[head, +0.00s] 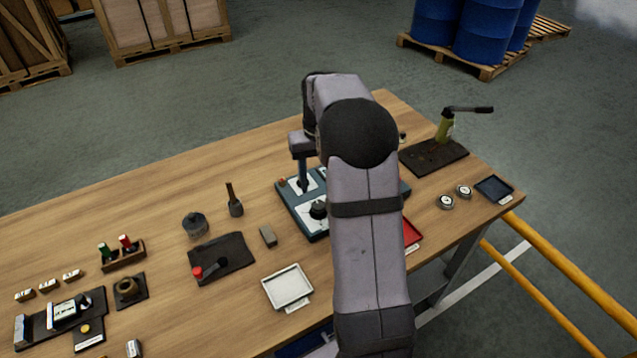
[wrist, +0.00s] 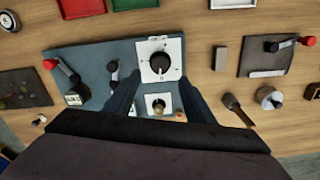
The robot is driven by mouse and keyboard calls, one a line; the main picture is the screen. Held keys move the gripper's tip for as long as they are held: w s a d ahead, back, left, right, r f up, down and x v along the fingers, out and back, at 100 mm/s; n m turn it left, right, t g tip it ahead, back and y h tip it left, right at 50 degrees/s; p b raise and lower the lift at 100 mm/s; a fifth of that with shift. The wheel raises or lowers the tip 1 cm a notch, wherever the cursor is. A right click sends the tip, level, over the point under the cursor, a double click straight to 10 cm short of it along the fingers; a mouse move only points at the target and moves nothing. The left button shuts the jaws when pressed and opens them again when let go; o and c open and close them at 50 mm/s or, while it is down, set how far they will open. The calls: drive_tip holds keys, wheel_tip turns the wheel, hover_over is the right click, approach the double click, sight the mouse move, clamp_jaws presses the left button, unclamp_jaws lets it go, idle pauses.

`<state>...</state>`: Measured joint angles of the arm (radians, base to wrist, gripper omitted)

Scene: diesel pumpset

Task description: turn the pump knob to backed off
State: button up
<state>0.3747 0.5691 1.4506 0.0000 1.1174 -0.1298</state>
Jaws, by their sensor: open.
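A blue-grey panel (head: 315,228) lies on the bench, partly hidden by my arm in the head view; it also shows in the wrist view (wrist: 95,52). A black round knob (wrist: 159,63) with a pale pointer mark sits on a white dial plate, and shows in the head view too (head: 318,209). A smaller brass-coloured knob (wrist: 158,108) sits on a second white plate. I cannot read which one is labelled pump. My gripper (wrist: 159,86) is open, its dark fingers either side of the small knob in the wrist view; contact cannot be told.
The panel also carries a red-tipped lever (wrist: 62,70) and a black lever (wrist: 113,75). A grey block (head: 268,236), a dark mat with a red-knobbed lever (head: 222,258), and a white tray (head: 287,287) lie nearby. A green hand pump (head: 446,128) stands at the right.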

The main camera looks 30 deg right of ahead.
sight(319, 204)
drive_tip(key=shift+f+m+b, duration=0.1)
drive_tip(key=shift+m+b, duration=0.2)
drive_tip(key=shift+m, duration=0.2)
drive_tip(key=shift+f+p, duration=1.1)
drive_tip(key=shift+f, duration=2.55)
drive_tip(key=shift+s, duration=0.1)
drive_tip(key=c, duration=1.1)
